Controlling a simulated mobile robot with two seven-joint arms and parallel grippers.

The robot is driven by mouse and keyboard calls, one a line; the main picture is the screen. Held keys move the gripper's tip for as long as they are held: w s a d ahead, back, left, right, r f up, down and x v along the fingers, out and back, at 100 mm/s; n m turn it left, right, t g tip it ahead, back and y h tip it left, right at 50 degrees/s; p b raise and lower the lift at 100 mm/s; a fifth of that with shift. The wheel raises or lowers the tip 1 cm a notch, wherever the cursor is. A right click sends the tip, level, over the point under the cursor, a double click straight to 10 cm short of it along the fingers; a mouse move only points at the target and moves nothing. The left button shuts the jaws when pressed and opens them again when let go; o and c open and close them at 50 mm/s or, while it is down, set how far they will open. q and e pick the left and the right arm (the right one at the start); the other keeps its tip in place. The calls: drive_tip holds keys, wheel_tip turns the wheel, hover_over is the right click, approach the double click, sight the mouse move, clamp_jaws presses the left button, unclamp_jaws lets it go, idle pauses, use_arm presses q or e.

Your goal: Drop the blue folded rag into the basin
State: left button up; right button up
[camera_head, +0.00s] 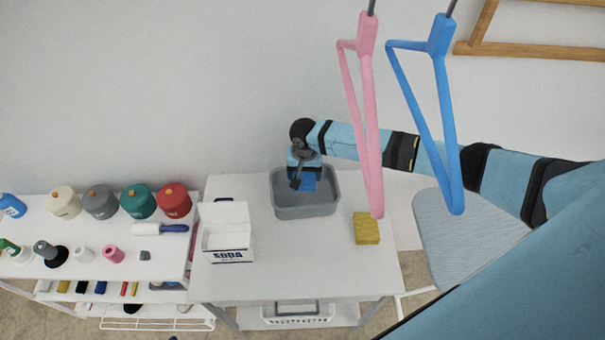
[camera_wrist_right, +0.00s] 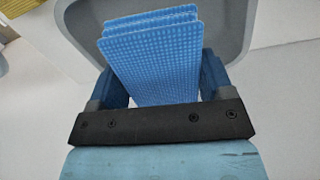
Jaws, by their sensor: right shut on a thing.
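The blue folded rag (camera_wrist_right: 152,52) is a stack of textured blue layers. It sits between the fingers of my right gripper (camera_head: 302,180), which is shut on it. In the head view the rag (camera_head: 309,184) shows as a small blue patch within the outline of the basin. The basin (camera_head: 306,211) is a grey rectangular tub on the white table. Its grey wall (camera_wrist_right: 243,25) also shows around the rag in the right wrist view. I cannot tell how far the rag is above the basin's floor. My left gripper is not in view.
A white soda box (camera_head: 227,240) stands open left of the basin. A yellow sponge (camera_head: 367,228) lies to its right. Pink (camera_head: 372,130) and blue hangers (camera_head: 446,130) hang in front. The table (camera_head: 300,270) is clear in front.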

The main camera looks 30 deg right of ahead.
drive_tip(key=shift+f+b, duration=0.45)
drive_tip(key=shift+b, duration=0.25)
drive_tip(key=shift+f+b, duration=0.6)
drive_tip(key=shift+b, duration=0.2)
drive_tip(key=shift+f+b, duration=0.65)
drive_tip(key=shift+b, duration=0.25)
drive_tip(key=shift+f, duration=0.75)
drive_tip(key=o, duration=0.9)
wheel_tip(320, 180, up, 14)
drive_tip(key=shift+f+b, duration=0.1)
drive_tip(key=shift+b, duration=0.35)
